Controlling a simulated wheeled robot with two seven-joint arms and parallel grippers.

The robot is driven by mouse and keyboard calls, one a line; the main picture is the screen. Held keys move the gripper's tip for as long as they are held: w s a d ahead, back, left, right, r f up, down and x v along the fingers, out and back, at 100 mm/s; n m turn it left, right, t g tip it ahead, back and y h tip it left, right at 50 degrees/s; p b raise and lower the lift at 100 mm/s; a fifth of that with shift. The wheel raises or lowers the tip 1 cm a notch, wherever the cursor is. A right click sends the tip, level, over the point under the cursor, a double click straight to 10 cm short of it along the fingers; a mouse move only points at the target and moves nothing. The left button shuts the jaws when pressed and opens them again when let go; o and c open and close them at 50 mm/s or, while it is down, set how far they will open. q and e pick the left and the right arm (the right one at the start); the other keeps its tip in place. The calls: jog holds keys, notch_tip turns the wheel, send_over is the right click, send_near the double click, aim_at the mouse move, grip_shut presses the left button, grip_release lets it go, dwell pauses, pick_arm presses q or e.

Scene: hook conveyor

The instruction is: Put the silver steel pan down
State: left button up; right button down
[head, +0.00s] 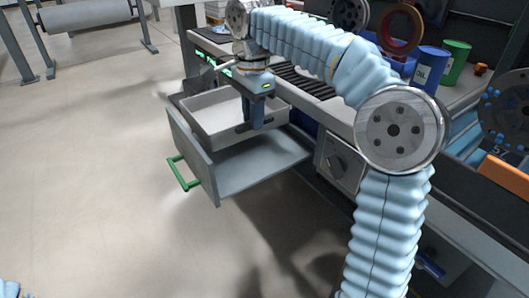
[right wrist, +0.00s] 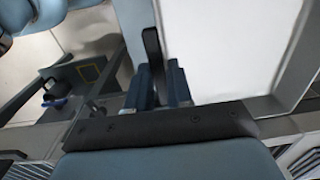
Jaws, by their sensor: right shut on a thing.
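The silver steel pan (head: 222,139) is a shallow, light grey rectangular tray, roughly level, over the back part of an open grey drawer (head: 262,168). My right gripper (head: 257,117) points down at the pan's right side and is shut on its wall. In the right wrist view the fingers (right wrist: 164,86) stand at the edge of the pan's pale inside (right wrist: 225,45). I cannot tell whether the pan's underside touches the drawer floor. The pan looks empty. My left gripper is out of view.
The drawer has a green handle (head: 184,174) and a bare front part. It juts from a workbench with a roller conveyor (head: 305,82). A blue can (head: 430,68) and a green can (head: 457,60) stand on the bench.

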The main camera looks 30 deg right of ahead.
jog(key=s+f, duration=0.1)
jog(key=s+d+f+b, duration=0.1)
jog(key=f, duration=0.1)
jog(key=shift+s+d+f, duration=0.1)
jog(key=shift+s+f, duration=0.2)
jog(key=shift+s, duration=0.05)
jog(key=shift+s+f+b, duration=0.1)
jog(key=shift+f+b, duration=0.35)
jog(key=shift+f, duration=1.2)
jog(key=c, duration=1)
grip_release()
notch_tip(320, 180, up, 12)
jog(key=p, duration=0.3)
jog(key=shift+p, duration=0.35)
